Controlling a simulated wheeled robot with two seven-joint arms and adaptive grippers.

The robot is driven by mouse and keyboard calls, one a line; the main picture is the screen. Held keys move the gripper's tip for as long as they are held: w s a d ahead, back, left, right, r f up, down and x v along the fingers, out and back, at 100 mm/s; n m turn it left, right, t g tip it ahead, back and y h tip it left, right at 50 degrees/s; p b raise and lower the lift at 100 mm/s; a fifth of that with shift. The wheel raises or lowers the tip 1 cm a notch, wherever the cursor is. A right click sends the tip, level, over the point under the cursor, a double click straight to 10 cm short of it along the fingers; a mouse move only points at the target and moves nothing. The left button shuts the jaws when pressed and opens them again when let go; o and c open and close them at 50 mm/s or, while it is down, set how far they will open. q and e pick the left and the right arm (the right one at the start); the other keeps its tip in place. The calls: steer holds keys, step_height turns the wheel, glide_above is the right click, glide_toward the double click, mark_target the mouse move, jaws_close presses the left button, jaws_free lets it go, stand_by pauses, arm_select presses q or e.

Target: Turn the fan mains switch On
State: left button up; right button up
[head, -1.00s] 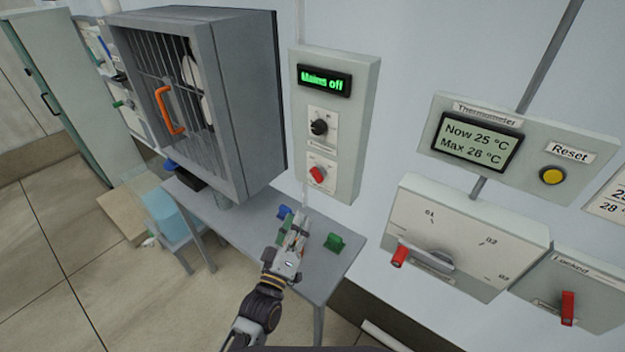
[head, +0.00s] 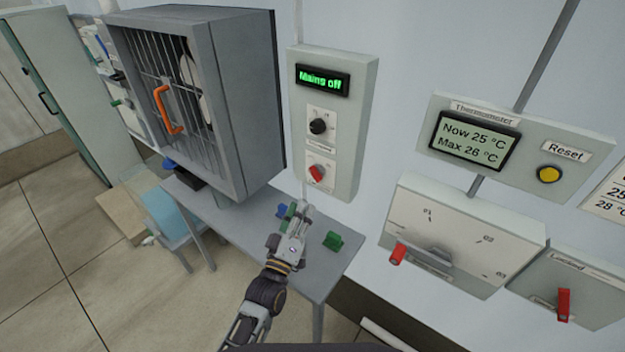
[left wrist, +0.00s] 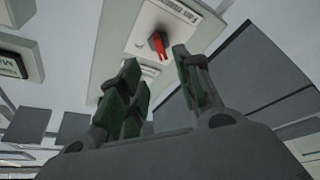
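The fan control panel (head: 354,130) hangs on the wall right of the caged fan box, and its green display (head: 322,80) reads "Mains off". The red mains switch (head: 317,173) is at the bottom of the panel, tilted, below a black knob (head: 318,126). The red switch also shows in the left wrist view (left wrist: 158,45), beyond and between my fingertips. My left gripper (head: 298,211) is below the panel, over the table, apart from the switch. In the left wrist view its green-padded fingers (left wrist: 155,60) are spread and empty. My right gripper is out of view.
The fan box (head: 240,110) with an orange handle (head: 166,110) stands left of the panel. A grey table (head: 235,225) holds a green block (head: 333,240) and a blue one (head: 282,210).

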mark_target(314, 177)
arm_select(q)
steer(key=shift+p+x, duration=0.5)
steer(key=shift+x, duration=2.6)
steer(key=shift+p+x, duration=0.35)
steer(key=shift+x, duration=1.95)
steer(key=shift+f, duration=0.1)
jaws_close()
